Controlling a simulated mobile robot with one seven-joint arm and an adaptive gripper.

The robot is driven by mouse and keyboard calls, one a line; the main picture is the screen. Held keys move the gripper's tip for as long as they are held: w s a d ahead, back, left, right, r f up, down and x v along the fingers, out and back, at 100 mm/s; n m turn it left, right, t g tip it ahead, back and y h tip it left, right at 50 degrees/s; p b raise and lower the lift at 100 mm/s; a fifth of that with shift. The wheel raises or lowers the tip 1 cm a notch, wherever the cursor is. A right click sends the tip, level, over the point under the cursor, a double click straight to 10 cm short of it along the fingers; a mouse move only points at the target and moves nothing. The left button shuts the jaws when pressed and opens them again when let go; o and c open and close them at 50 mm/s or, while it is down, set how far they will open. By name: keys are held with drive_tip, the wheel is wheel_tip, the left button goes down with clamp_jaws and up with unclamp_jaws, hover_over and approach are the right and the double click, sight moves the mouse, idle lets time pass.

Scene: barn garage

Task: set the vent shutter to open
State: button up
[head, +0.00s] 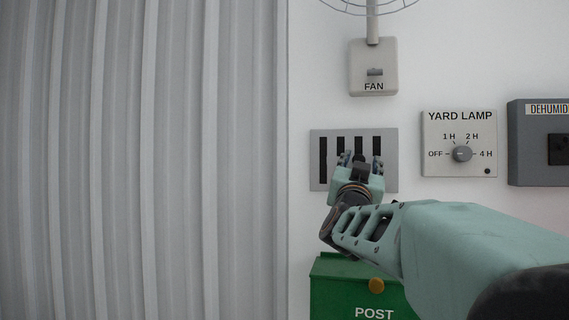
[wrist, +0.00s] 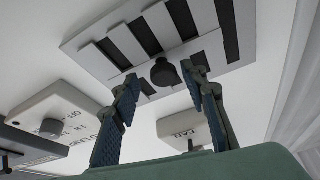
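The vent shutter (head: 316,145) is a grey wall plate with several dark upright slots. In the wrist view, the vent plate (wrist: 100,66) shows tilted, with dark slots between pale slats and a round black knob (wrist: 164,72) near its edge. My gripper (head: 361,158) is in front of the lower right part of the vent in the head view and hides some of it. In the wrist view, my gripper (wrist: 160,80) is open, its two fingers apart with the knob showing between their tips. I cannot tell whether either finger touches the knob.
A fan switch box (head: 373,54) is above the vent. A yard lamp dial (head: 461,153) and a grey dehumidifier box (head: 528,165) are to the right. A green post box (head: 335,290) is below, behind my arm. Corrugated grey sheeting (head: 140,160) fills the left.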

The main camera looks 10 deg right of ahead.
wheel_tip(320, 180, up, 10)
idle(0.6)
idle(0.4)
